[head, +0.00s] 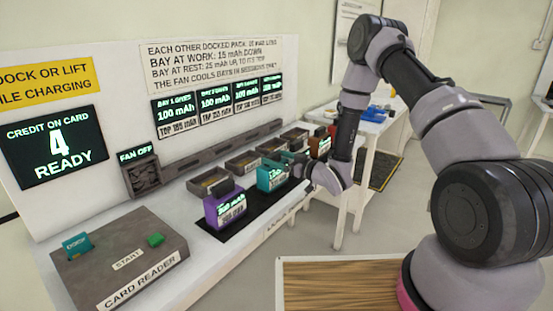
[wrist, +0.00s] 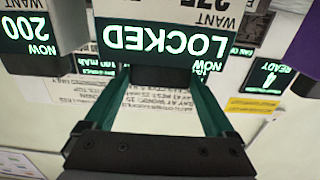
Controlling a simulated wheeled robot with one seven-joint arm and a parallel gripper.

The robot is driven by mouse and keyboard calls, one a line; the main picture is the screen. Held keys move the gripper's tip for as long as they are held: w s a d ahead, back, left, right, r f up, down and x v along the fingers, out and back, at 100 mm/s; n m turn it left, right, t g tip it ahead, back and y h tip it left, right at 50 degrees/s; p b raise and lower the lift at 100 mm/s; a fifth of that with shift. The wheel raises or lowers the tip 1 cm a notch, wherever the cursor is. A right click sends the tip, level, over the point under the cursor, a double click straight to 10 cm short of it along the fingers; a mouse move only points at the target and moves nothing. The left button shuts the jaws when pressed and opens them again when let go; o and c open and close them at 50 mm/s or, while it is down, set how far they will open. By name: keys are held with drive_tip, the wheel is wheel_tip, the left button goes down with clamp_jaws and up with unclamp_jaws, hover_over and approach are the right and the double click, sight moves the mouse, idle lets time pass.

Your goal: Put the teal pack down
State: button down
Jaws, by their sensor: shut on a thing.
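The teal pack (head: 271,179) is upright over the black mat at the bench's front edge, just right of the purple pack (head: 226,207). My gripper (head: 291,170) reaches it from the right and is shut on it. In the wrist view, which is upside down, the two fingers (wrist: 162,78) meet the pack, whose display (wrist: 150,39) reads LOCKED above a WANT label. I cannot tell whether its base touches the mat. The purple pack also shows at the wrist view's right edge (wrist: 306,50).
Several docking bays (head: 210,183) line the bench behind the packs, and the nearest looks empty. A fan unit (head: 142,177) reads FAN OFF. The card reader (head: 118,262) stands front left. An orange-red pack (head: 320,143) is beyond my gripper.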

unclamp_jaws()
drive_tip(key=shift+f, duration=0.15)
drive_tip(key=v, duration=1.2)
drive_tip(key=w+d+r+m+h, duration=0.3)
drive_tip(key=w+d+r+h, duration=0.45)
drive_tip(key=r, duration=0.25)
drive_tip(key=s+d+r+m+h, duration=0.2)
drive_tip(key=d+r+m+h, duration=0.25)
drive_tip(key=d+r, duration=0.55)
drive_tip(key=s+r+m+g+h, duration=0.2)
drive_tip(key=s+r+m, duration=0.2)
drive_tip(key=s+r, duration=0.8)
drive_tip(key=s+a+r+m+g+y, duration=0.1)
drive_tip(key=s, duration=0.7)
drive_tip(key=s+a+r+m+g+y, duration=0.1)
drive_tip(key=s+m, duration=0.1)
drive_tip(key=s, duration=0.7)
drive_tip(key=shift+a+r, duration=0.4)
